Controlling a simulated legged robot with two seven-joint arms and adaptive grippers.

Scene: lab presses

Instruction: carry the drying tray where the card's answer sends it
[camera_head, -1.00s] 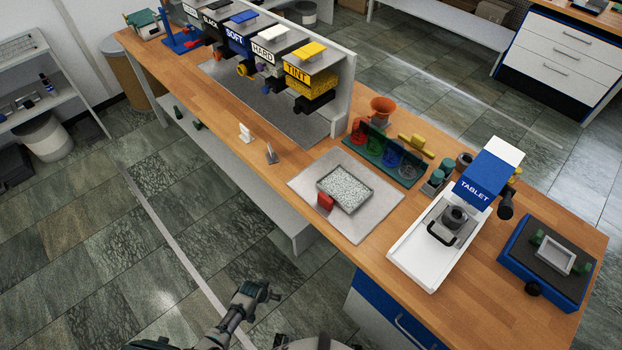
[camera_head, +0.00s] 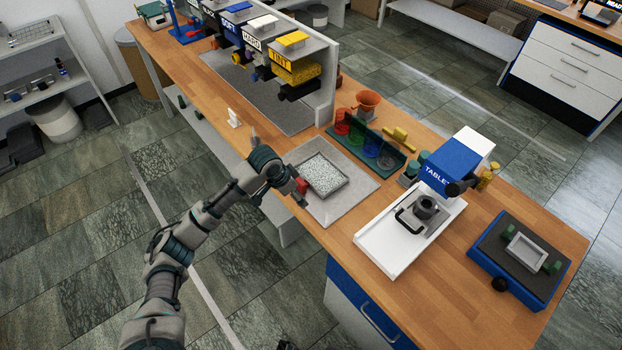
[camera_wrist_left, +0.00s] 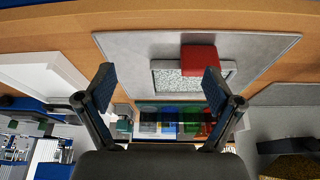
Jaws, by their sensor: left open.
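The drying tray appears to be the shallow grey tray (camera_head: 346,181) of pale speckled granules with a red grip block (camera_head: 303,186) on its near side. It lies flat on a grey mat (camera_head: 334,217). My left gripper (camera_head: 297,189) is at the block in the head view, partly covering it. In the left wrist view the gripper (camera_wrist_left: 158,85) is open, with the red block (camera_wrist_left: 200,60) and the tray (camera_wrist_left: 168,79) ahead and nothing between its fingers. I cannot tell whether it touches the block. My right gripper is not in view. I cannot make out the answer card.
A white-based TABLET press (camera_head: 385,255) and a blue station (camera_head: 485,262) stand right of the mat. Coloured cups in a green rack (camera_head: 366,149) stand behind it. Labelled dispensers including TINT (camera_head: 290,62) are at the back left. A small white stand (camera_head: 234,118) is near the front edge.

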